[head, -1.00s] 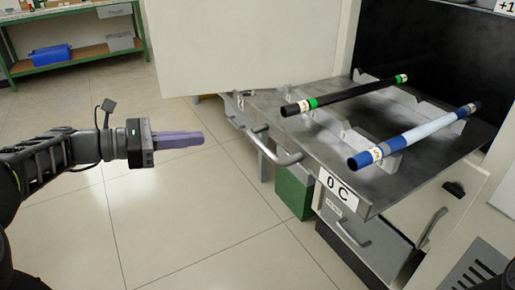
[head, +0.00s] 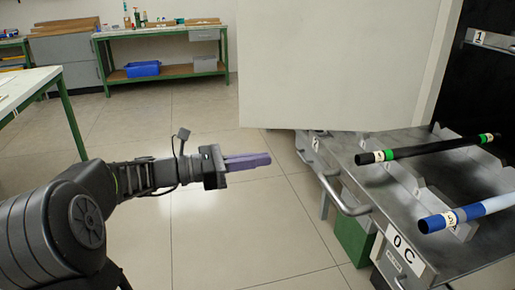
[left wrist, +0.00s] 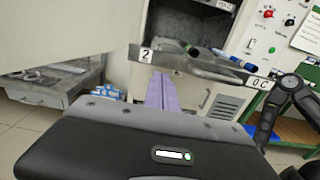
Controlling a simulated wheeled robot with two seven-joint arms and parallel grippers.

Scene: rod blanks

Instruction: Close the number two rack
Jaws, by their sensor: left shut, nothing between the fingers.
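A pulled-out metal rack (head: 375,190) with a front handle (head: 345,197) is on the right in the head view. Its plate reads "0 C" (head: 402,252), and a small "2" plate (head: 316,141) shows at its far left corner. In the left wrist view the "2" plate (left wrist: 146,55) is just beyond my fingers. A black rod with green bands (head: 425,148) and a blue and white rod (head: 470,213) lie across the rack's notched supports. My left gripper (head: 268,160) is shut and empty, left of the rack handle and apart from it. My right gripper is not visible.
A large pale door panel (head: 335,65) stands behind the rack's far left end. A green box (head: 355,238) is below the rack. A white table (head: 30,88) is at the left and a green bench (head: 165,75) at the back. The floor between is clear.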

